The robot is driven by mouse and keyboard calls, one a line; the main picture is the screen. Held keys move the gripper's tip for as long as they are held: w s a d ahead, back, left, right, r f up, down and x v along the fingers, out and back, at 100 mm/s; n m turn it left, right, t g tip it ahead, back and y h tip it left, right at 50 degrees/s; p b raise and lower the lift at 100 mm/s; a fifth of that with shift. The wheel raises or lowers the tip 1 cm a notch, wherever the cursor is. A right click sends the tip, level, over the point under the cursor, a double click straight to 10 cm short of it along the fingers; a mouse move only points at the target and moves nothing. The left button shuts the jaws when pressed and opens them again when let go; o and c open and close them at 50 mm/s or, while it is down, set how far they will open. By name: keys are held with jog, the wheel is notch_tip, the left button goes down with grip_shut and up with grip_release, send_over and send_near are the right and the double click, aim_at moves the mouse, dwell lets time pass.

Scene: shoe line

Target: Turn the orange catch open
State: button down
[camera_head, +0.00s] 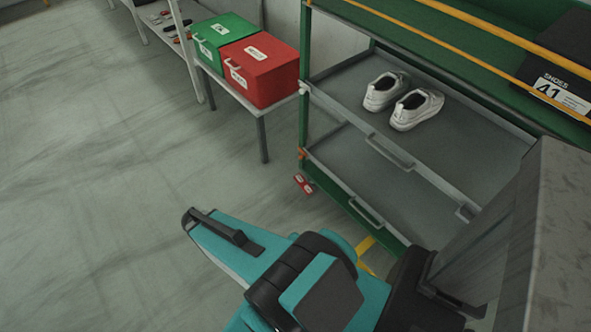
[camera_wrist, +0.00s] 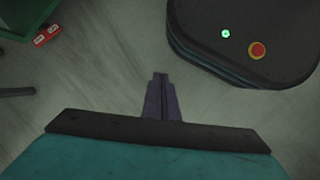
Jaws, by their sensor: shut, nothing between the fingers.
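A small orange catch (camera_head: 303,154) sits on the front left post of the green rack, at the left end of the lower grey drawer (camera_head: 343,181). It is too small to tell which way it is turned. It cannot be made out in the wrist view. My gripper (camera_wrist: 161,77) is shut and empty in the wrist view, with its dark fingers together above bare floor. In the head view my teal arm is in front of the rack, low in the picture, and the fingers cannot be made out. The gripper is apart from the catch.
White shoes (camera_head: 404,101) stand on the upper grey drawer. A green box (camera_head: 226,32) and a red box (camera_head: 262,68) stand on a side table at left. A small red object with white labels (camera_head: 303,184) is near the rack's foot, also in the wrist view (camera_wrist: 47,35). The left floor is clear.

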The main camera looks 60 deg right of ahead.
jog(key=w+d+f+n+h+b, duration=0.2)
jog(key=w+d+f+b, duration=0.2)
jog(key=d+b, duration=0.3)
jog(key=w+d+f+n+t+h+b, duration=0.1)
jog(key=w+d+f+b, duration=0.3)
jog(key=d, duration=0.5)
jog(key=w+d+f+n+h+b, duration=0.2)
jog(key=w+d+f+b, duration=0.15)
jog(key=d+b, duration=0.45)
jog(key=d+f+n+h+b, duration=0.1)
jog(key=d+n+h+b, duration=0.3)
jog(key=d+b, duration=1.1)
jog(key=shift+w+d+f+n+b, duration=0.3)
jog(key=shift+d+f, duration=0.1)
jog(key=shift+d, duration=3.75)
jog(key=shift+s, duration=0.1)
jog(key=b+x, duration=0.4)
jog(key=x, duration=0.6)
jog(key=shift+s+d+r+b, duration=0.15)
jog(key=shift+r+b, duration=0.15)
jog(key=shift+r, duration=0.4)
jog(key=shift+s+r+b, duration=0.15)
jog(key=shift+r+b, duration=0.15)
jog(key=shift+r, duration=0.35)
jog(key=shift+s+d+r+b, duration=0.15)
jog(key=shift+r+b, duration=0.15)
jog(key=shift+r, duration=0.4)
